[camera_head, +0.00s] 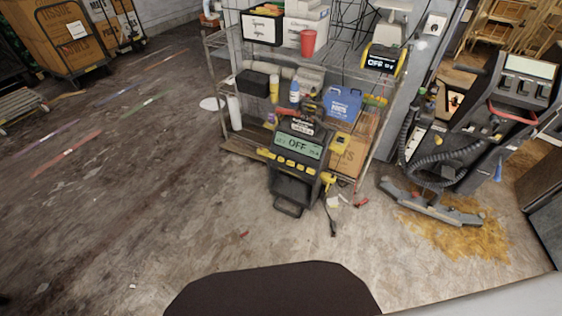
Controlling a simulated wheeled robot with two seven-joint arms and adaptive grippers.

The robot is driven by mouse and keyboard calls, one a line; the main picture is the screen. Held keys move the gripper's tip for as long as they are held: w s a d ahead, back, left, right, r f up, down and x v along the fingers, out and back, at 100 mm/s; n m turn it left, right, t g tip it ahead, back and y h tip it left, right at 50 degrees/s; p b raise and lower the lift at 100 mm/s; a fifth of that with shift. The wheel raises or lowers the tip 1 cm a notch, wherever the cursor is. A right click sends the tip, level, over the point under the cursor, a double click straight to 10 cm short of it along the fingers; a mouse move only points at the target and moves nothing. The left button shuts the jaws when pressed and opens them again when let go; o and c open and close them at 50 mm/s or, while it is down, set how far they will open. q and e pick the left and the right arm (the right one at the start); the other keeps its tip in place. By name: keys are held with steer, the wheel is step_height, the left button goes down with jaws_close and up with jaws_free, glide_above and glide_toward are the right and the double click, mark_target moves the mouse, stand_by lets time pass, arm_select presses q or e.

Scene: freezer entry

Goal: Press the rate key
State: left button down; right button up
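A black battery-charger-like machine (291,190) stands on the floor in front of the wire shelf. Its tilted top panel has a pale green display (298,145) that reads OFF, with smaller characters I cannot read. A row of several yellow keys (290,162) runs below the display. Their labels are too small to read, so I cannot tell which is the rate key. A smaller device (382,60) on the shelf's upper right also has a display reading OFF. Neither of my grippers is in view.
A wire shelf (214,75) with boxes, bottles and a red cup (308,43) stands behind the machine. A floor scrubber (470,130) stands at the right over a yellow-brown spill (455,235). Cables lie right of the machine. The floor (120,200) at left is mostly clear.

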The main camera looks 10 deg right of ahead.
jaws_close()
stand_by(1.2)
